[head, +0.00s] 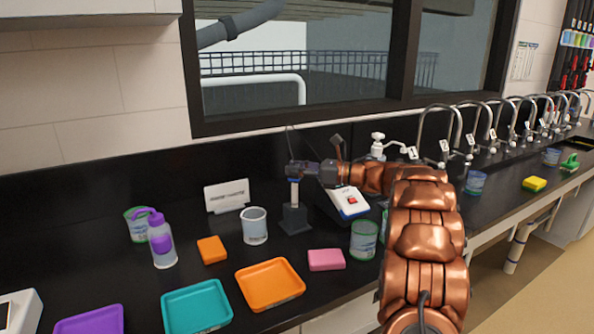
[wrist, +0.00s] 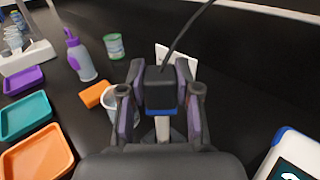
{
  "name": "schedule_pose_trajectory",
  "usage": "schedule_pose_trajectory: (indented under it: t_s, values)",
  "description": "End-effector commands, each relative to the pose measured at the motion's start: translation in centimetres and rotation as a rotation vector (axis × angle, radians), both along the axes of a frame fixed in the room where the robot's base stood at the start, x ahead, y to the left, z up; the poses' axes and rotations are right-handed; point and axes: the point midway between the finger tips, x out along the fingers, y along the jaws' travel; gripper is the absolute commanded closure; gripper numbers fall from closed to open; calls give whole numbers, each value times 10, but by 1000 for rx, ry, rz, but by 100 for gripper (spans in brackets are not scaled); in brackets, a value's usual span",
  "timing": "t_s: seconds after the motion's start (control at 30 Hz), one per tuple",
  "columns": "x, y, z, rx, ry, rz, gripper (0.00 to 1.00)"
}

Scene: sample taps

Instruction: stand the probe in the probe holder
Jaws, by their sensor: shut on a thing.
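My gripper (head: 301,170) is shut on the probe (head: 294,193), which is upright with a pale stem below the fingers. In the wrist view my gripper (wrist: 160,105) has its fingers on both sides of the probe's dark, blue-banded head (wrist: 160,88), and a thin black cable rises from it. The probe holder (head: 295,219) is a dark block on the black counter, directly below the probe. The stem's lower end meets the holder's top in the head view; how deep it sits inside is hidden. The holder is not clearly visible in the wrist view.
A white beaker (head: 254,227) stands just left of the holder, with a white sign (head: 227,196) behind. A blue-and-white meter (head: 350,203) stands to the right. An orange tray (head: 270,285), pink sponge (head: 326,260) and glass jar (head: 363,240) are in front.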

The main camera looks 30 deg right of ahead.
Motion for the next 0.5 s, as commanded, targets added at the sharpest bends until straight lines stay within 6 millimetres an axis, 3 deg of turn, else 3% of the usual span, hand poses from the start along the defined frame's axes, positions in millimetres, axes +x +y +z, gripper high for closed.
schedule_pose_trajectory:
  t_s: [0.5]
  values:
    - [0, 0, -15, -1, -1, 0, 98]
